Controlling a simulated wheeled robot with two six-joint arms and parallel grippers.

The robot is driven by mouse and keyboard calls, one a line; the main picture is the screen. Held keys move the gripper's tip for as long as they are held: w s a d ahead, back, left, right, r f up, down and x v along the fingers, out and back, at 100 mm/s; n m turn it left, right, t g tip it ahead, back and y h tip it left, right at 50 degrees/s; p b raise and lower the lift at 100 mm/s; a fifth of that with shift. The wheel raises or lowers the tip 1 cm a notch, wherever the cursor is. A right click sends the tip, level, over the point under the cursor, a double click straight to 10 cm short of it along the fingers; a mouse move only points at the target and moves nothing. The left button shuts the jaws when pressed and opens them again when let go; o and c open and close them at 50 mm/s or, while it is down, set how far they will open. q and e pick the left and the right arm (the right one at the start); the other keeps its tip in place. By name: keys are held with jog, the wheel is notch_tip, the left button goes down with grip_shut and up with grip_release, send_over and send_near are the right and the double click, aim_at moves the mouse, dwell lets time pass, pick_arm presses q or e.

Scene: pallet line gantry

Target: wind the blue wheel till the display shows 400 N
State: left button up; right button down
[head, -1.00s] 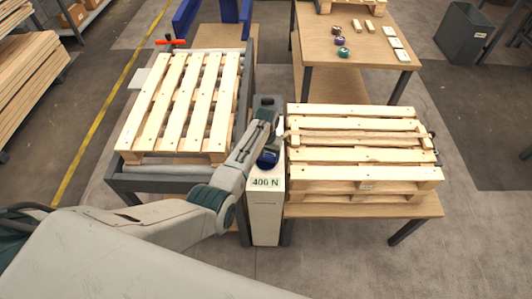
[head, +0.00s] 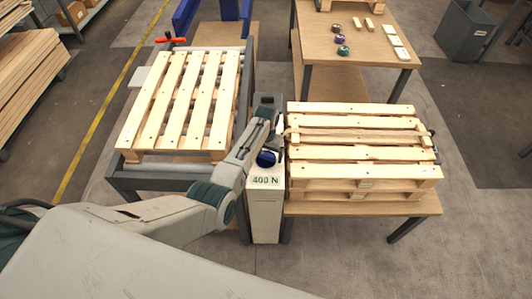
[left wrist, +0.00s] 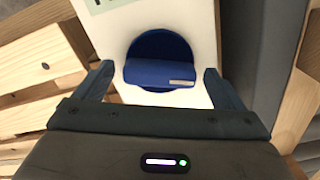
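The blue wheel (head: 266,158) sits on the pale post between the two pallet stations. The display (head: 265,181) just below it reads 400 N. In the left wrist view the blue wheel (left wrist: 160,60) fills the space between my fingers, with a raised bar across it and a small pale mark on the bar. My left gripper (left wrist: 158,75) is open, with one finger on each side of the wheel and a visible gap to it on both sides. In the head view my left arm reaches in to the post from the lower left. My right gripper is not in view.
A pallet (head: 188,100) lies on the roller frame to the left. Stacked pallets (head: 360,140) rest on a low table close to the right of the post. A wooden table (head: 375,48) with small knobs and blocks stands behind.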

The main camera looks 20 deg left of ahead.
aim_at(266, 154)
pick_arm(q)
notch_tip(266, 154, up, 11)
jog(key=b, duration=0.1)
dwell(0.5)
jog(key=shift+f, duration=0.1)
